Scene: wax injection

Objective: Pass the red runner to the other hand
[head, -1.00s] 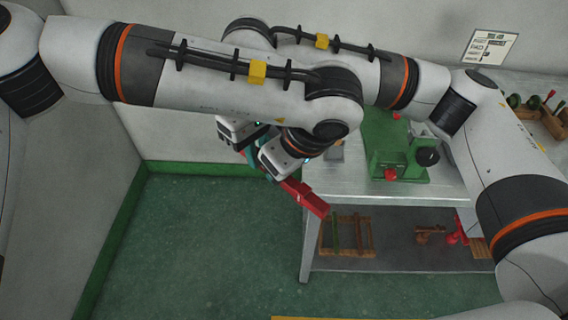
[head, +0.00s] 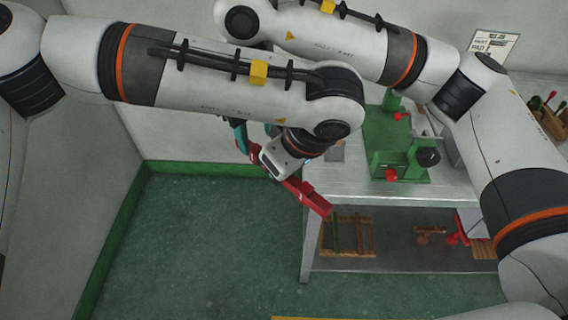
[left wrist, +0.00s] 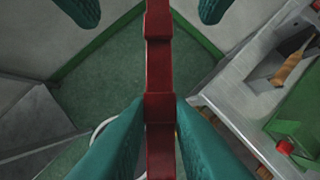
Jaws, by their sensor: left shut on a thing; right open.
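The red runner (head: 314,199) is a long stepped red bar, held in the air and slanting down to the right in the head view. My left gripper (left wrist: 160,108) is shut on it, with teal fingers on both sides in the left wrist view. In the head view the left wrist hides that grip and the runner's middle. My right gripper (head: 240,132) shows as a teal finger near the runner's upper left end, mostly behind my left arm. In the left wrist view its two fingertips (left wrist: 148,10) stand apart on either side of the runner, with visible gaps.
A metal table (head: 375,184) at the right carries a green machine (head: 398,160) with red knobs. Its lower shelf (head: 385,252) holds wooden racks and red parts. A wooden tool holder (head: 550,120) stands at the far right. The green floor (head: 200,240) below is clear.

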